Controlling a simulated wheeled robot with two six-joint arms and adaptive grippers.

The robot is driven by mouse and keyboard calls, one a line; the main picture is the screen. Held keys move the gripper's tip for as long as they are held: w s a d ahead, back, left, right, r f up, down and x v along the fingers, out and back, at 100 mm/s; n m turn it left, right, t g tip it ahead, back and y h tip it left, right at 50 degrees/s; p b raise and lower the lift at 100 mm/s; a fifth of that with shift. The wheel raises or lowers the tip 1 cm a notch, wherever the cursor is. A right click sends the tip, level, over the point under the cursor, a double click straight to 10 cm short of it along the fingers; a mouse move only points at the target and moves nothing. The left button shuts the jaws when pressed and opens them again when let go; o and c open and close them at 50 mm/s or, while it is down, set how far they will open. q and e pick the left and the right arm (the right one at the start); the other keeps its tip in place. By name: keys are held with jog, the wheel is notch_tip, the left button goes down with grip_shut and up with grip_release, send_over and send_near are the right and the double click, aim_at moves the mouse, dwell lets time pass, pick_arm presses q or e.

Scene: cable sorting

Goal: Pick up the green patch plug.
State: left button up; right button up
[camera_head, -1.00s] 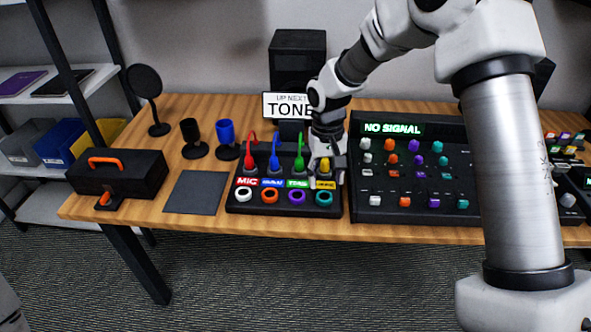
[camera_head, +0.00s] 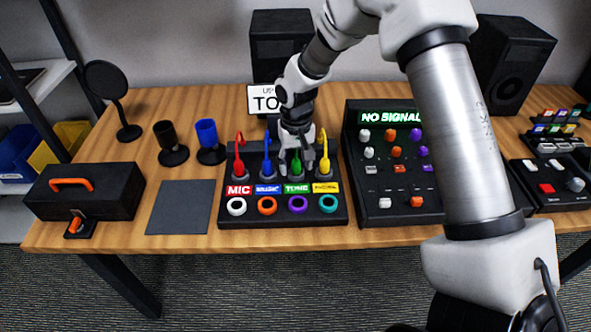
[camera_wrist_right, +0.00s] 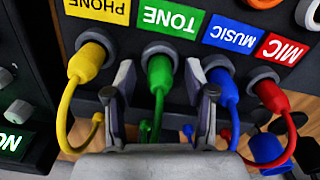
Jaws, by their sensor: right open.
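The green patch plug (camera_head: 297,167) stands in its socket above the TONE label (camera_head: 297,189) on the black patch panel (camera_head: 284,216), partly covered by my right gripper. My right gripper (camera_head: 296,160) is open, with its fingers around the green plug. In the right wrist view, the green plug (camera_wrist_right: 159,76) sits between the two spread fingers (camera_wrist_right: 159,82), with a gap showing on each side. Its cable curves back toward the gripper body. My left gripper is not in view.
A yellow plug (camera_wrist_right: 88,63) and a blue plug (camera_wrist_right: 222,84) stand close on either side of the fingers. A red plug (camera_wrist_right: 270,95) is beyond the blue one. A mixer (camera_head: 385,212) stands right of the panel, and a dark mat (camera_head: 180,207) lies left.

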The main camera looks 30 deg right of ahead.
jog(key=shift+s+r, duration=0.1)
jog(key=shift+r, duration=0.05)
jog(key=c, duration=0.4)
grip_shut()
